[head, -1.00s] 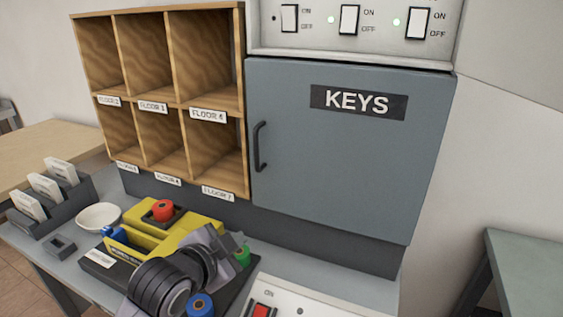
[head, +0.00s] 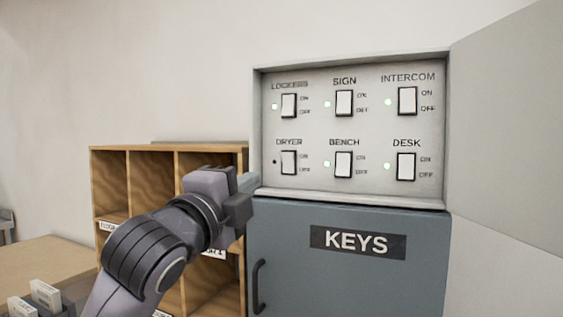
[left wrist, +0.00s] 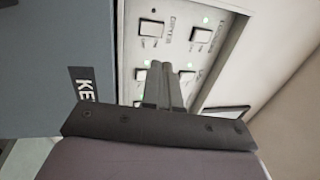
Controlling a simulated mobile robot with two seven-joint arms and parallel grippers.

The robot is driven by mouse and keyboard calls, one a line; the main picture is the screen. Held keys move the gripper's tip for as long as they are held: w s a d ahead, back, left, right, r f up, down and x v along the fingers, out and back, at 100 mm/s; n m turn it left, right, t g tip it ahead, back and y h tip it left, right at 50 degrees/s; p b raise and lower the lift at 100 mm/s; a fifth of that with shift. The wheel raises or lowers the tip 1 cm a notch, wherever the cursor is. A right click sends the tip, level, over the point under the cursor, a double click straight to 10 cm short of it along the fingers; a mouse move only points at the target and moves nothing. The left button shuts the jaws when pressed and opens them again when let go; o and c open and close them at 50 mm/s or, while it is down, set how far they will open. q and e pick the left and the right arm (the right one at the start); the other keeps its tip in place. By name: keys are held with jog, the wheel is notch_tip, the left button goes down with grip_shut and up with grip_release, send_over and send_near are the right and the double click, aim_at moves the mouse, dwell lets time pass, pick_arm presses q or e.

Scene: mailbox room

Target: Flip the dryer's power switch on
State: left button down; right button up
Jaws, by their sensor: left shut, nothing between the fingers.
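The dryer switch (head: 288,162) is a white rocker in a black frame, lower left on the switch panel (head: 312,190), under the label DRYER. Its indicator lamp (head: 274,162) is dark; which side of the rocker is pressed is too small to tell. The dryer switch also shows in the left wrist view (left wrist: 152,28), beyond my fingertips. My left gripper (head: 241,181) is shut and empty, left of and a little below the switch in the head view. Its closed fingers (left wrist: 167,72) point towards the panel; I cannot tell touch. My right gripper is out of view.
Several other switches, such as lockers (head: 288,105) and bench (head: 343,164), sit close around it with green lamps lit. The panel's open door (head: 505,120) stands at right. The grey key cabinet (head: 345,280) is below, wooden pigeonholes (head: 150,165) at left.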

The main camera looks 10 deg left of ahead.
pick_arm(q)
jog(key=p, duration=0.4)
send_near(288, 155)
jog(key=x, duration=0.5)
jog(key=shift+w+r, duration=0.1)
jog(key=shift+w, duration=0.05)
jog(key=shift+w+d, duration=0.1)
jog(key=shift+w, duration=0.65)
jog(key=shift+w+r+g, duration=0.2)
jog(key=shift+r+g, duration=0.1)
jog(key=shift+f, duration=0.15)
